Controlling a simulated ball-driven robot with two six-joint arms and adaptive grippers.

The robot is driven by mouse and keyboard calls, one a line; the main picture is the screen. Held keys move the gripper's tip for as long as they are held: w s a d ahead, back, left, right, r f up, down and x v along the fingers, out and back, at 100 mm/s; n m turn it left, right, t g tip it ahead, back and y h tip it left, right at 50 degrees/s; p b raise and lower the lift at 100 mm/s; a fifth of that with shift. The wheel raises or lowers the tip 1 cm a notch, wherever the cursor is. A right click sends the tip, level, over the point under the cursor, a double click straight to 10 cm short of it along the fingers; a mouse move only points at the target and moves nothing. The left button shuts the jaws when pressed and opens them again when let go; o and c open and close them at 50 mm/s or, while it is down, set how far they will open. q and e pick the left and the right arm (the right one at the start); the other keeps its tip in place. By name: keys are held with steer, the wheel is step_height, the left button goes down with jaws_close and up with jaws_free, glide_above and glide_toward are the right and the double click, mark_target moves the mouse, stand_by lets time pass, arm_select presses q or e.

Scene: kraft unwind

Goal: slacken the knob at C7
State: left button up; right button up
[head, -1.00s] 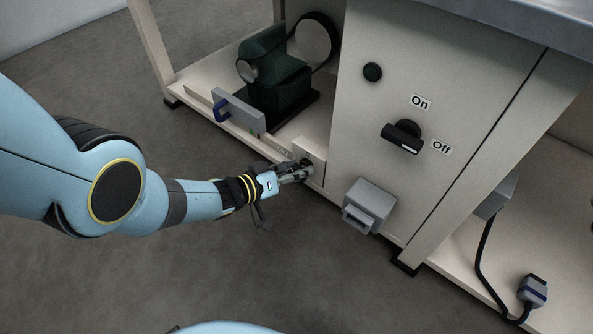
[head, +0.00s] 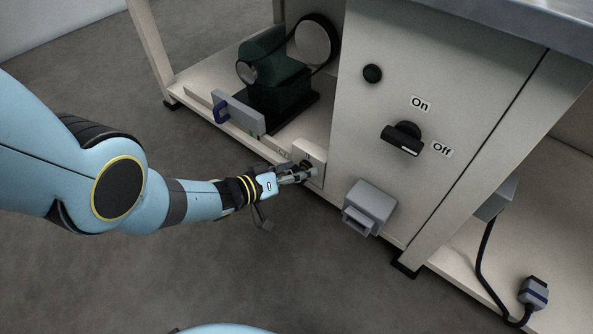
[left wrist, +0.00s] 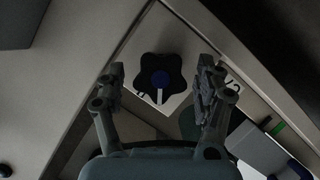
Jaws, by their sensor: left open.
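In the head view the knob (head: 304,164) is mostly hidden by my left gripper (head: 305,173). In the left wrist view my left gripper (left wrist: 160,88) is open, one finger on each side of the knob, with gaps between the fingers and it. A label by the plate is too small to read surely. My right gripper is not in view.
A grey box (head: 369,206) juts from the panel right of my left gripper. A rotary switch (head: 402,139) marked On and Off is above it. A grey block with a blue handle (head: 238,112) and a green motor (head: 270,67) with belt stand left. Floor in front is clear.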

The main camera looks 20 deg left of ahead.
arm_select(q)
steer(key=shift+s, duration=0.1)
steer(key=v, duration=1.1)
steer(key=shift+s+a, duration=0.3)
steer(key=shift+r, duration=0.1)
